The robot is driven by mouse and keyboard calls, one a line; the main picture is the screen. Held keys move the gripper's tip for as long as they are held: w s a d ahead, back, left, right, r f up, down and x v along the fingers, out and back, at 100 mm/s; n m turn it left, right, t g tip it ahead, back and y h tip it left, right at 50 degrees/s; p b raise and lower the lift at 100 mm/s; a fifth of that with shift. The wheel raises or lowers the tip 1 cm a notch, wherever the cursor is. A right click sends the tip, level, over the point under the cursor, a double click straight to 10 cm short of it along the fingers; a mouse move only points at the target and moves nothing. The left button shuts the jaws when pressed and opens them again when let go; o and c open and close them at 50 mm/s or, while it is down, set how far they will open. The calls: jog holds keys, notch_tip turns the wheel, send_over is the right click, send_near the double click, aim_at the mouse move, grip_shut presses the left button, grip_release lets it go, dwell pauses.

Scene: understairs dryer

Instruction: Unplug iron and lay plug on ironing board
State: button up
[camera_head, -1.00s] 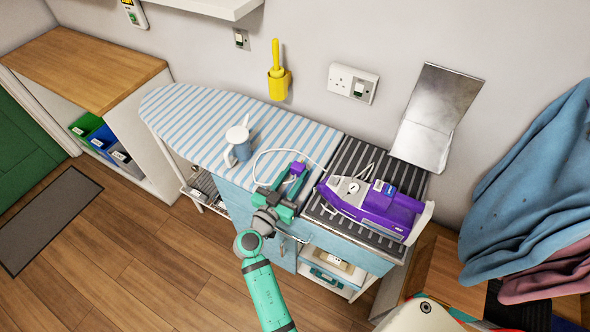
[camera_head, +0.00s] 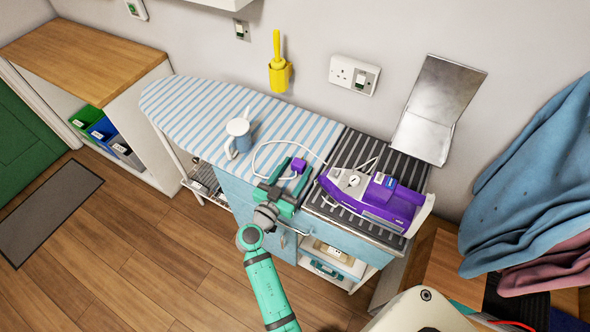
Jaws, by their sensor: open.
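The purple iron (camera_head: 372,198) rests on the dark striped pad (camera_head: 352,153) at the right end of the blue-and-white striped ironing board (camera_head: 195,102). Its white cord (camera_head: 260,152) loops left onto the board. The small purple plug (camera_head: 298,165) is at the board's right part, near the pad. My green gripper (camera_head: 288,177) is open around or just short of the plug; whether a finger touches it I cannot tell. The white wall socket (camera_head: 354,75) behind has no plug in it.
A yellow holder (camera_head: 279,76) and a metal plate (camera_head: 437,110) are on the wall side. Blue cloth (camera_head: 535,185) hangs at right. The board's left end is clear.

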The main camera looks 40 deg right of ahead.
jog(key=shift+a, duration=0.15)
jog(key=v, duration=1)
jog(key=shift+s+a, duration=0.2)
jog(key=shift+f, duration=0.1)
